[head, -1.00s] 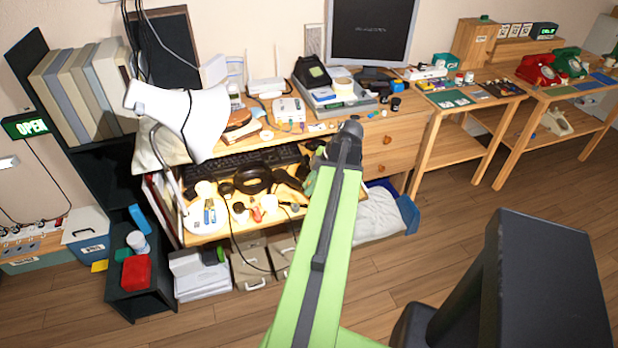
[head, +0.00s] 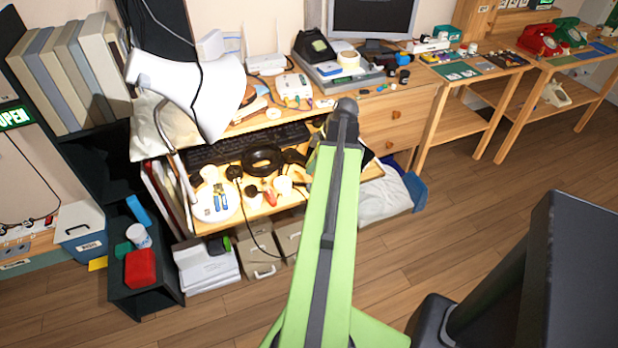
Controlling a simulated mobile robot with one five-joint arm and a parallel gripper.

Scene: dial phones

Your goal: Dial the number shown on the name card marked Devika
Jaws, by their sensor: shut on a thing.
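A red dial phone (head: 537,40) and a green dial phone (head: 567,32) stand side by side on the wooden table at the far right. A whitish phone-like thing (head: 556,94) lies on the shelf below them. A black phone (head: 315,46) sits on the cluttered desk at the back. Small white cards (head: 517,3) on a wooden stand are cut off by the top edge. No name or number on them is readable, so I cannot tell which is Devika's. My green arm rises through the middle and hides whatever is behind it. My gripper is not visible.
The desk (head: 410,110) holds a monitor (head: 372,18), a keyboard and a white lamp (head: 190,85). A second wooden table (head: 472,77) stands between desk and phones. A dark bin with a red box (head: 139,268) stands lower left. The wooden floor (head: 480,200) at right is open.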

